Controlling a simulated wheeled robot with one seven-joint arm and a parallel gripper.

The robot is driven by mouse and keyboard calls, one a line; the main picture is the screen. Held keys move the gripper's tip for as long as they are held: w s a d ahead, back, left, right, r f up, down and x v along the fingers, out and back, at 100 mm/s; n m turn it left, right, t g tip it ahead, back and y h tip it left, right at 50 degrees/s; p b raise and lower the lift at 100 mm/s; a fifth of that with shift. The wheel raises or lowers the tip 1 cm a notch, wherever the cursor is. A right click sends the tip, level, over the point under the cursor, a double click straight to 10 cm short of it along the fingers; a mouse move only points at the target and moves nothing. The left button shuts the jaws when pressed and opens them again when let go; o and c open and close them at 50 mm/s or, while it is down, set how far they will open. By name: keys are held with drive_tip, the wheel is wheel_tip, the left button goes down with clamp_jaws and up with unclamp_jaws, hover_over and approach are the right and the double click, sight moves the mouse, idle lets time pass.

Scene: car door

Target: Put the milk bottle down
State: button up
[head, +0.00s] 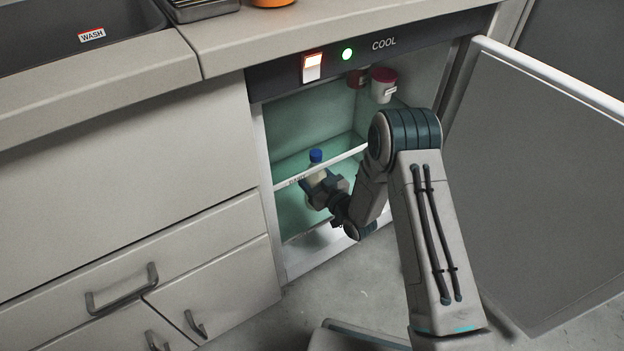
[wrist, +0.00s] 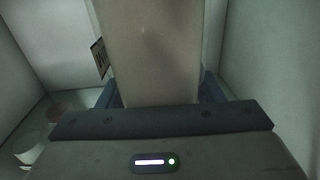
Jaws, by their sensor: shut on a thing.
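The milk bottle is pale with a blue cap (head: 315,156) and stands upright inside the open cooler in the head view. In the wrist view its pale body (wrist: 155,50) fills the top middle, with a small dark-lettered tag at its left edge. My gripper (head: 326,188) is inside the cooler and shut on the bottle, low on its body. The gripper's blue fingers show on both sides of the bottle in the wrist view (wrist: 160,92). The bottle's base is hidden, so I cannot tell whether it touches the cooler floor.
The cooler door (head: 550,170) stands open at the right. A shelf with a white front edge (head: 345,160) crosses the cooler near the bottle. A white cup with a red lid (head: 384,85) and a red-topped container (head: 358,77) sit at the upper back. A counter (head: 330,30) overhangs the opening.

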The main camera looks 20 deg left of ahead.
idle(0.3)
drive_tip(key=shift+f, duration=0.15)
drive_tip(key=o, duration=1.5)
drive_tip(key=shift+r, duration=0.2)
drive_tip(key=p+v, duration=0.3)
drive_tip(key=v, duration=0.9)
drive_tip(key=shift+f, duration=0.1)
